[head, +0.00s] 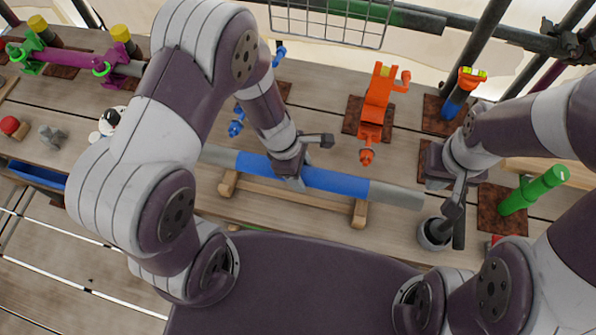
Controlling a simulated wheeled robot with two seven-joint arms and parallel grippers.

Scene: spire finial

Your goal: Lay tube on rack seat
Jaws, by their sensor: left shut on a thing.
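A long grey tube with a blue middle (337,181) lies across the workbench, running from upper left to lower right. My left gripper (291,176) is shut on its blue part, near the middle. A low wooden rack (294,196) stands just in front of the tube, with its end blocks (228,183) and (360,212) close to it. From this angle I cannot tell whether the tube touches the rack. My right gripper (455,210) points down beside a dark grey cup (432,236) near the tube's right end. Its fingers are too unclear to read.
Behind the tube an orange clamp (377,105) stands on a rusty plate. A green cylinder (534,190) stands at the right. Blue clamps (237,122) are partly hidden by my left arm.

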